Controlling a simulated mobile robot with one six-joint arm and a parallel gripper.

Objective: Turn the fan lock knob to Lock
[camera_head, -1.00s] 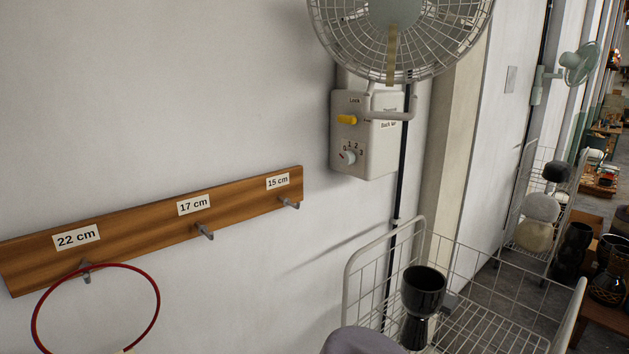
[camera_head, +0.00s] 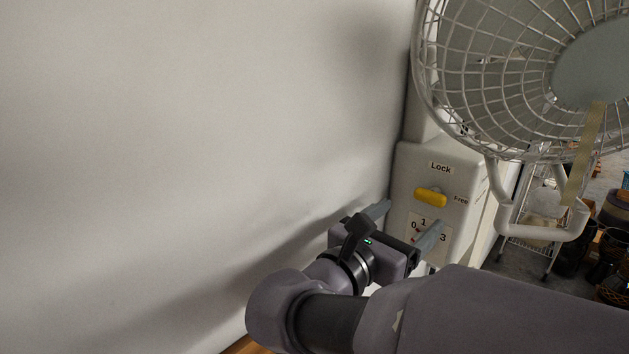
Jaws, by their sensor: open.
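The fan lock knob (camera_head: 431,197) is a yellow oblong knob on the front of the white fan control box (camera_head: 405,172). It lies roughly level, its right end toward the "Free" label (camera_head: 461,199). The "Lock" label (camera_head: 440,168) is above it. My gripper (camera_head: 404,222) is open and empty, just below and to the left of the knob, its fingers pointing at the box. One finger is near the box's left edge, the other in front of the speed dial's numbers. I cannot tell whether either finger touches the box. The dial is mostly hidden.
The fan cage (camera_head: 490,80) hangs above and right of the box. A white curved handle (camera_head: 545,232) juts out at right. The wall (camera_head: 200,130) at left is bare. A wire rack and drums stand farther back at right.

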